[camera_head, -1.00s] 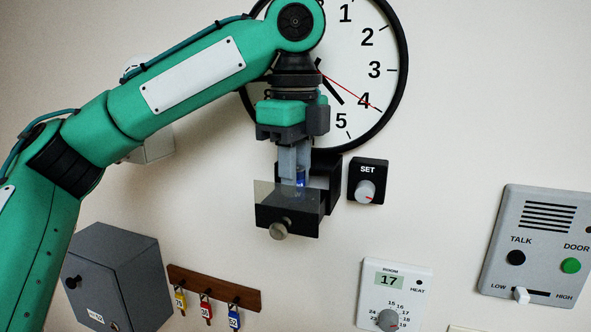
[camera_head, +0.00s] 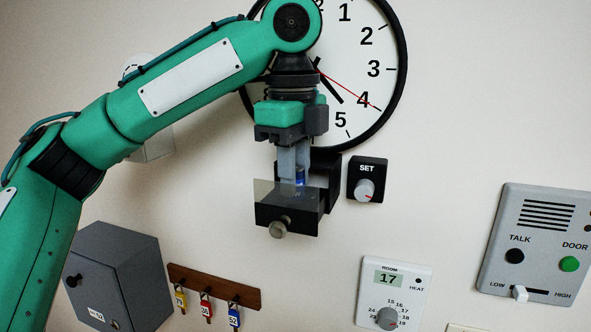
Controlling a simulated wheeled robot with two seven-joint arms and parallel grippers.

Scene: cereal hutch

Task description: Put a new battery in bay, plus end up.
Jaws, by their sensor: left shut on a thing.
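The gripper points straight down over a black bay (camera_head: 318,200) that sticks out from the wall below the clock. The bay has a clear front panel and a round knob (camera_head: 279,229) on its front. The battery's lower end is behind the clear panel; I cannot tell whether it touches the bay floor. Its end markings are too small to read. My right gripper is not in view.
A wall clock (camera_head: 390,95) is behind my left arm. A SET knob panel (camera_head: 367,180) is close to the bay's right. A grey box (camera_head: 118,270), key rack (camera_head: 213,288), thermostat (camera_head: 394,290) and intercom (camera_head: 534,245) are on the wall.

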